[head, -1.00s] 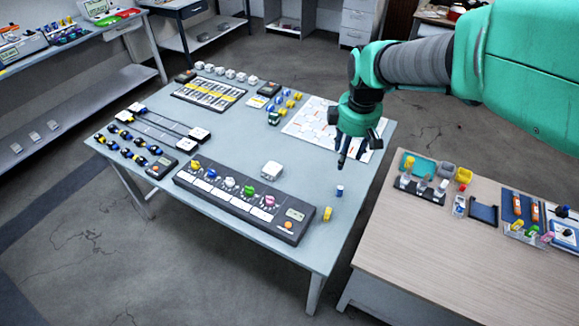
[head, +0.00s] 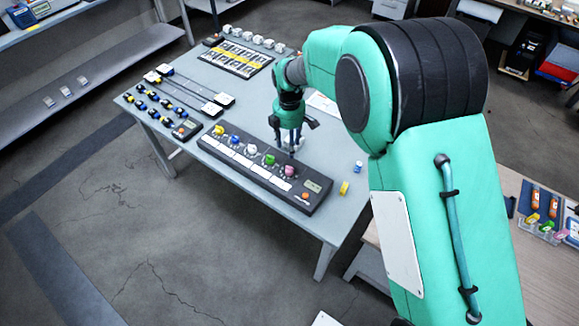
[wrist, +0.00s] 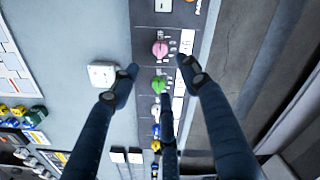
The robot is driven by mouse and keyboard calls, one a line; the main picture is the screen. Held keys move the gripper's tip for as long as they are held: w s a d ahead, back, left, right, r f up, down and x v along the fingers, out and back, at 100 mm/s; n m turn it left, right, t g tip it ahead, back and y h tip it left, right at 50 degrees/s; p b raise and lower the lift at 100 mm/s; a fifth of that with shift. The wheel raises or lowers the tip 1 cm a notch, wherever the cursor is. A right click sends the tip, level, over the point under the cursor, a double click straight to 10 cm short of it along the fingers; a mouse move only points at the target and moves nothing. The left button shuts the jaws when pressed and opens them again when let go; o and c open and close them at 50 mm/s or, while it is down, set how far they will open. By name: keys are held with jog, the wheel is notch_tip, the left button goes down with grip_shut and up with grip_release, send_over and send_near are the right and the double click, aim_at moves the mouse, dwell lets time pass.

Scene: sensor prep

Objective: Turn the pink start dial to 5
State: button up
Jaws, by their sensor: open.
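The pink start dial (head: 290,170) is on the right part of a long dark control panel (head: 237,181), just left of the display. In the wrist view the pink dial (wrist: 160,49) lies ahead of my fingertips, with a green dial (wrist: 158,86) nearer, between the fingers. My gripper (wrist: 158,82) is open and empty above the panel. In the head view my gripper (head: 291,145) hangs near the panel's back edge, close to the pink dial. I cannot tell the dial's exact setting.
Green, white, blue and yellow (head: 218,131) dials line the panel leftward. A white box (wrist: 102,74) sits on the table beside the panel. A yellow piece (head: 344,188) and a small blue-and-white piece (head: 358,166) stand right of the panel. Cables and connectors lie left.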

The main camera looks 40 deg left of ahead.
aim_at(289, 168)
jog(key=shift+f, duration=0.15)
notch_tip(289, 168, down, 13)
jog(key=shift+f+b, duration=0.2)
jog(key=shift+b, duration=0.7)
jog(key=c, duration=1.2)
